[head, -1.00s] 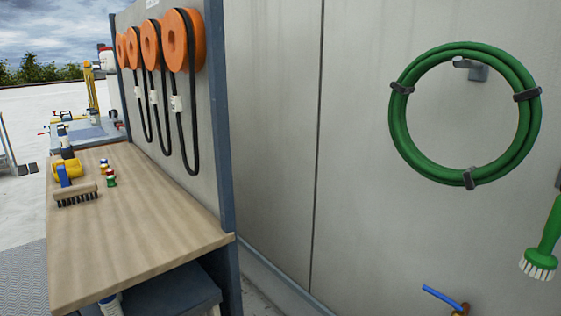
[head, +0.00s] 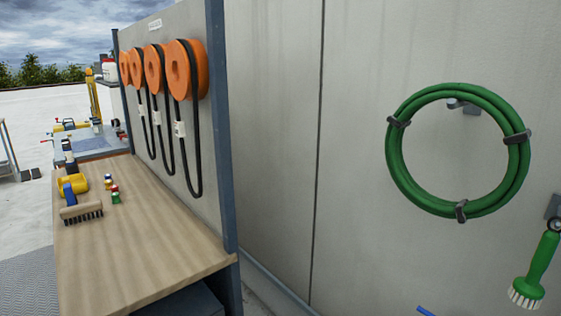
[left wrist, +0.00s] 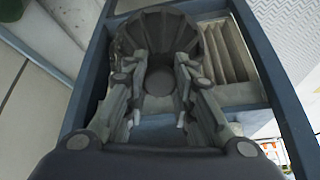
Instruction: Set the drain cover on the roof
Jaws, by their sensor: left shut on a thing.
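In the left wrist view, my left gripper (left wrist: 162,75) is shut on a dark, round, ribbed thing that looks like the drain cover (left wrist: 158,28). The cover spreads beyond the fingertips, and the fingers hide part of it. Behind it is a blue-grey frame (left wrist: 262,60) with a pale slatted area at the right. I cannot tell whether the cover touches anything there. Neither gripper shows in the head view. The pale roof (head: 30,130) shows at the far left of the head view.
A wooden bench (head: 140,250) holds a brush (head: 80,212), a yellow tool (head: 72,184) and small coloured items. Orange reels (head: 185,68) with black cords hang on the panel above. A green hose (head: 396,165) and a green brush (head: 540,260) hang on the grey wall.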

